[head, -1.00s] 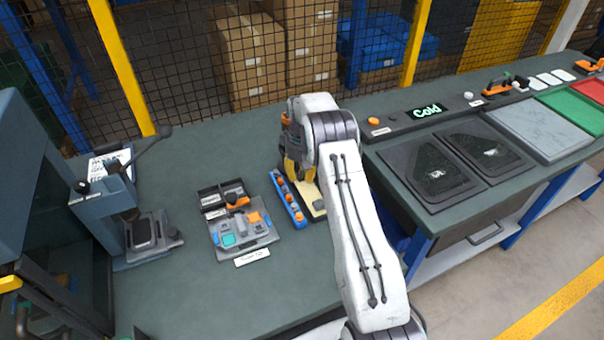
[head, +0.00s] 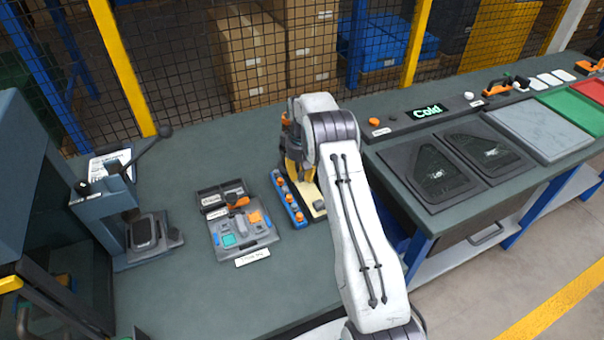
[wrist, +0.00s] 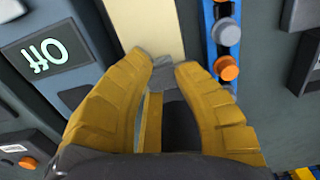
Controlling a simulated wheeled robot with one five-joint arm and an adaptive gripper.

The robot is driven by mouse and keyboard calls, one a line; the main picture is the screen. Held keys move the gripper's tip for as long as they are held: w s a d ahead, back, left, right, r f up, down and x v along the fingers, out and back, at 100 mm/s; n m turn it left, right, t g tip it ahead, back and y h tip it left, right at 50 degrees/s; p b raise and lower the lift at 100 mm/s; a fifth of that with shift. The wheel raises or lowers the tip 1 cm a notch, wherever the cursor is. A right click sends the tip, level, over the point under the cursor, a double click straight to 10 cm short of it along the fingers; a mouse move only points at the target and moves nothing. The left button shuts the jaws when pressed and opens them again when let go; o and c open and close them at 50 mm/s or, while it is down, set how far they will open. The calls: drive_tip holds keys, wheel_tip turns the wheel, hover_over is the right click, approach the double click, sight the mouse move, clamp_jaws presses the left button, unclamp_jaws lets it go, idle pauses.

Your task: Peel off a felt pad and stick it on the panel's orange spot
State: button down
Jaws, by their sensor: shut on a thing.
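My gripper (wrist: 166,66) is closed on a small grey piece (wrist: 164,76), which looks like a felt pad, between its yellow fingertips. A cream strip (wrist: 146,28) lies just beyond the fingertips; in the head view it shows (head: 316,211) with a grey piece on its near end. I cannot tell whether the held piece still touches the strip. In the head view my gripper (head: 297,178) is over the strip's far end, partly hidden by my arm. A grey panel (head: 262,238) with an orange patch (head: 255,217) and a teal patch (head: 228,240) lies to the left.
A blue rail with orange knobs (head: 288,198) stands between the strip and the panel. A lever press (head: 140,225) is at the left. The bench front left of my arm is clear.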

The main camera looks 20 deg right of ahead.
sight(299, 176)
drive_tip(key=shift+w+a+r, duration=0.1)
drive_tip(key=shift+w+r, duration=0.05)
drive_tip(key=shift+r, duration=0.15)
drive_tip(key=shift+r+p, duration=1.6)
drive_tip(key=shift+r, duration=1.3)
drive_tip(key=shift+s+a+f, duration=0.1)
drive_tip(key=shift+s+a, duration=0.2)
drive_tip(key=shift+a, duration=0.1)
drive_tip(key=s+a, duration=0.1)
drive_tip(key=a, duration=0.1)
drive_tip(key=s+a, duration=0.2)
drive_tip(key=s+a+b, duration=0.1)
drive_tip(key=a, duration=0.1)
drive_tip(key=shift+s+a+f, duration=0.2)
drive_tip(key=shift+s+f, duration=0.1)
drive_tip(key=s+a, duration=0.4)
drive_tip(key=s, duration=0.1)
drive_tip(key=shift+s+a+f+b, duration=0.15)
drive_tip(key=shift+s+f+b, duration=0.05)
drive_tip(key=shift+s+b, duration=0.1)
drive_tip(key=shift+s+a, duration=0.3)
drive_tip(key=shift+s, duration=0.2)
